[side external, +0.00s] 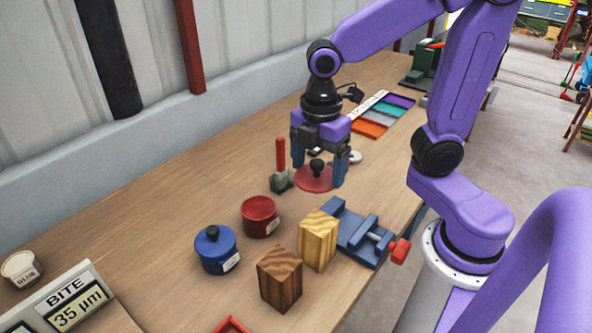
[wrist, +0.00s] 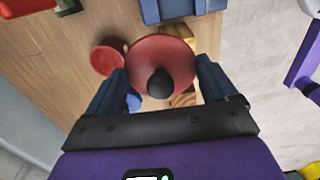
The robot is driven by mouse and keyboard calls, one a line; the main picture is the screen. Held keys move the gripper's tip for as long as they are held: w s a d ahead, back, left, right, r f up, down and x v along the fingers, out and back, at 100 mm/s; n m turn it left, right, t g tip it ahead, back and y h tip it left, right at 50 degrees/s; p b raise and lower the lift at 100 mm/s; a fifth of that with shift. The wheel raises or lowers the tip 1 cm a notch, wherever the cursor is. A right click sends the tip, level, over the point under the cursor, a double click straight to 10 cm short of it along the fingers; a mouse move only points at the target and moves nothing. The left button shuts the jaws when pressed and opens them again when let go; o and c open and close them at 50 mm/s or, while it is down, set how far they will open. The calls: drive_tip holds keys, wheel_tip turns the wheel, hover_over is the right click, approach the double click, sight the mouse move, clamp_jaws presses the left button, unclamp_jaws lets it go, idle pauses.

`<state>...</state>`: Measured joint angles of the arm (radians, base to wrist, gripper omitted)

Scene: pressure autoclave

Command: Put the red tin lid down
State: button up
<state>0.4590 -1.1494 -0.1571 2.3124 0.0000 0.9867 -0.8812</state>
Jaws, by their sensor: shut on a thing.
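The red tin lid (side external: 312,180) is a flat red disc with a black knob on top. My gripper (side external: 319,175) is shut on it, with one blue finger at each side of the rim. In the wrist view the lid (wrist: 150,50) fills the space between the fingers of my gripper (wrist: 162,68), knob toward the camera. The lid looks level and above the table, though the exact height is hard to tell. The red tin (side external: 260,218) stands lidless on the table, lower left of the lid; it also shows in the wrist view (wrist: 105,60).
A blue tin (side external: 216,258) with a black-knobbed lid stands beside the red tin. A dark wood block (side external: 280,280), a light wood block (side external: 318,242) and a blue vise (side external: 358,235) are nearby. A red-handled tool (side external: 281,160) stands behind the lid. The table's left middle is clear.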

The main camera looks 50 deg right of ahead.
drive_tip(key=shift+s, duration=0.2)
drive_tip(key=w+a+f+n, duration=0.2)
drive_tip(key=a, duration=0.6)
drive_tip(key=n, duration=0.3)
hover_over(187, 299)
drive_tip(key=s, duration=0.1)
drive_tip(key=f, duration=1.3)
drive_tip(key=shift+d, duration=0.4)
drive_tip(key=shift+w+a+f+m, duration=0.35)
drive_tip(key=shift+w+f, duration=0.1)
drive_tip(key=shift+f, duration=1.7)
drive_tip(key=shift+f, duration=0.15)
